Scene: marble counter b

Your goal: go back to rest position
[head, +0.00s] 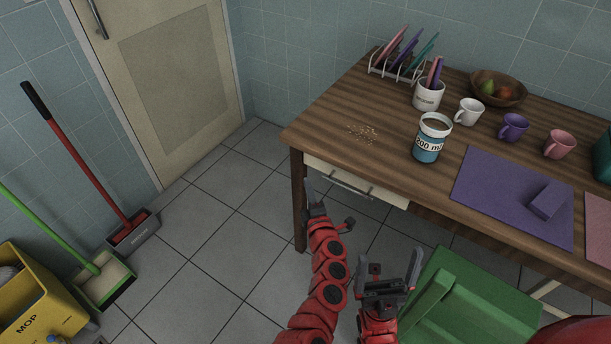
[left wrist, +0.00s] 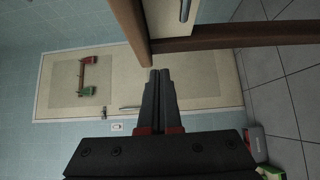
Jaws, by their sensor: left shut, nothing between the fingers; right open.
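My left gripper (head: 314,200) is below and in front of the wooden table's left end, beside the drawer. Its fingers are shut with nothing between them; the closed tips also show in the left wrist view (left wrist: 160,76). My right gripper (head: 391,272) is open and empty, in front of the table and left of the green chair (head: 455,300). The wooden table (head: 330,112) stands to the right, with a drawer (head: 350,183) under its top.
On the table are crumbs (head: 361,131), a 200 ml jar (head: 431,140), mugs (head: 514,127), a plate rack (head: 397,65), a fruit bowl (head: 498,88) and a purple mat (head: 490,190). A dustpan (head: 133,232) and yellow mop bucket (head: 35,310) stand left. Floor between is clear.

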